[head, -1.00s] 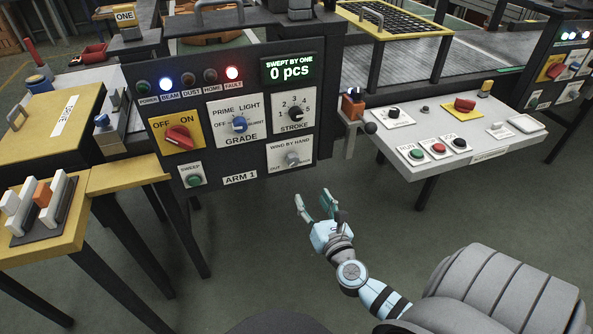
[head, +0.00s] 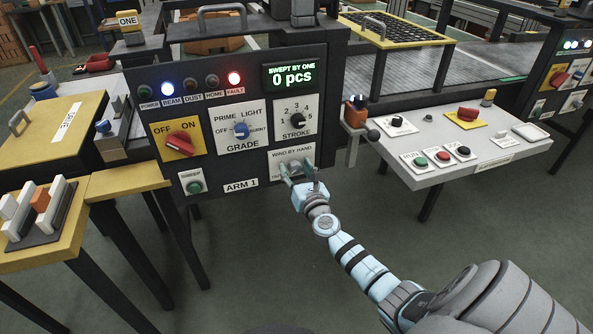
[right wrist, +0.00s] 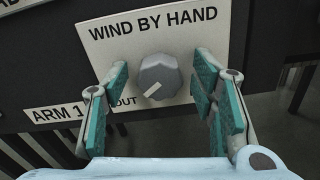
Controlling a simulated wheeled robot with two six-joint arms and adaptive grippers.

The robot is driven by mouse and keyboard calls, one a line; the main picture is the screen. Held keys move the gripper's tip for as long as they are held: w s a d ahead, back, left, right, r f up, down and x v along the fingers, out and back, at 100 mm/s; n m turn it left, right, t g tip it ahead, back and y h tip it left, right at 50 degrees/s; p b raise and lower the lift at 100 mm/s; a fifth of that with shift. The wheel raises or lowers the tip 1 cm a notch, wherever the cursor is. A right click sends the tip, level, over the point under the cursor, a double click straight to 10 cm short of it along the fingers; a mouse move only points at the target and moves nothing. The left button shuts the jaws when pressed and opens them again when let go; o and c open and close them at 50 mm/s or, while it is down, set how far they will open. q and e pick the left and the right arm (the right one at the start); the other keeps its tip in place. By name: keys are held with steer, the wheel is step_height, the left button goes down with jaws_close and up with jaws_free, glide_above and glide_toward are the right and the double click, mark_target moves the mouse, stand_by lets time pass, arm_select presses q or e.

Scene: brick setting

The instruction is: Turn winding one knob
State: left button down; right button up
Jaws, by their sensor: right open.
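The winding knob (right wrist: 159,77) is a grey, faceted knob with a pale pointer mark, on a white plate (right wrist: 120,45) labelled "WIND BY HAND". Its pointer aims to the lower left, toward "OUT", in the right wrist view. My right gripper (right wrist: 160,88) is open, with one teal-padded finger on each side of the knob and visible gaps to it. In the head view my right gripper (head: 297,171) is in front of the plate (head: 290,156) and mostly hides the knob. My left gripper is not in view.
The black ARM 1 panel also holds a red ON/OFF switch (head: 179,145), a blue GRADE knob (head: 241,130), a STROKE knob (head: 297,120) and a green SWEEP button (head: 194,187). A grey console (head: 450,178) stands to the right. The floor below the panel is clear.

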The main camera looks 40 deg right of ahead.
steer(key=c, duration=1.1)
steer(key=shift+c, duration=0.2)
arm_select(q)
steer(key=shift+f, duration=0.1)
arm_select(e)
steer(key=shift+m, duration=0.3)
steer(key=m+b, duration=0.1)
steer(key=m, duration=0.3)
steer(key=m+b, duration=0.1)
steer(key=m, duration=0.2)
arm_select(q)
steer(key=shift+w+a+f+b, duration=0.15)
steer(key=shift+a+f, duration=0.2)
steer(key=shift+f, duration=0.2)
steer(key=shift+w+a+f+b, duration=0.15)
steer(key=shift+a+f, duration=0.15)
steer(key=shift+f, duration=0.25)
arm_select(e)
steer(key=shift+m, duration=0.6)
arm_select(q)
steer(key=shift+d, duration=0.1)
arm_select(e)
steer(key=o, duration=1.1)
